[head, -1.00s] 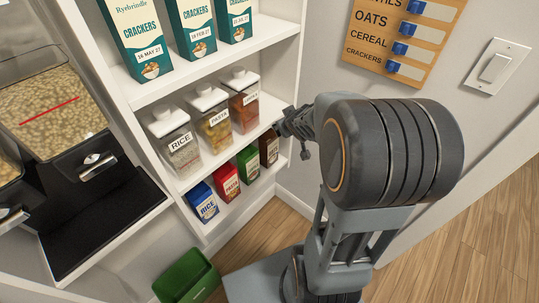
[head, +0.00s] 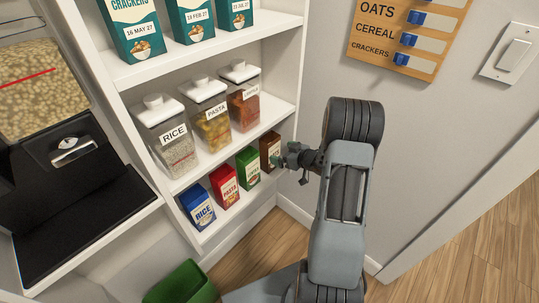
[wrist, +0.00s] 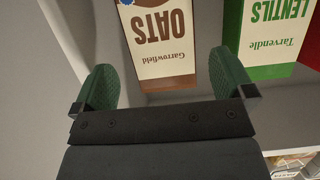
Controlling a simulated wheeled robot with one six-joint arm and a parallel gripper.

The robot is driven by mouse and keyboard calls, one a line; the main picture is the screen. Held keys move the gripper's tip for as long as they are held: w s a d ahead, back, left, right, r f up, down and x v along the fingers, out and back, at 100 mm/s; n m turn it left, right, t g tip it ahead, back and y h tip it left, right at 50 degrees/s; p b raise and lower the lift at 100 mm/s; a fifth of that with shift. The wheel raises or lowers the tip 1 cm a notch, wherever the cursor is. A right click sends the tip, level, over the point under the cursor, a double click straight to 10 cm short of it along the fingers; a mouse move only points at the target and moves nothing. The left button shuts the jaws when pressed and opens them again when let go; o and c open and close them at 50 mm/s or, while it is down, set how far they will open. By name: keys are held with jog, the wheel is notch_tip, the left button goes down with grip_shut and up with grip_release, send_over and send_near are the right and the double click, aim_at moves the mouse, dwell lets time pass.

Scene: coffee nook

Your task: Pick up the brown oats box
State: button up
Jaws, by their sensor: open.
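The brown oats box (head: 270,149) stands upright at the right end of the lower shelf, partly hidden by my gripper in the head view. In the wrist view the oats box (wrist: 160,45) shows upside down, with its cream label, just beyond and between my two green fingers. My gripper (wrist: 162,88) is open and empty, with a finger to either side of the box's line. The head view shows my gripper (head: 290,158) right by the box. I cannot tell whether the fingers touch it.
A green lentils box (head: 248,167) stands beside the oats box, close to one finger; it also shows in the wrist view (wrist: 270,40). Red pasta (head: 225,187) and blue rice (head: 198,207) boxes stand further left. Jars (head: 211,115) fill the shelf above. A green bin (head: 182,284) sits below.

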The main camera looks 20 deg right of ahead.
aim_at(275, 151)
jog(key=shift+b+x, duration=0.35)
jog(key=shift+x, duration=3.4)
jog(key=shift+s, duration=0.1)
jog(key=shift+c, duration=0.4)
jog(key=c, duration=0.8)
jog(key=shift+c, duration=0.2)
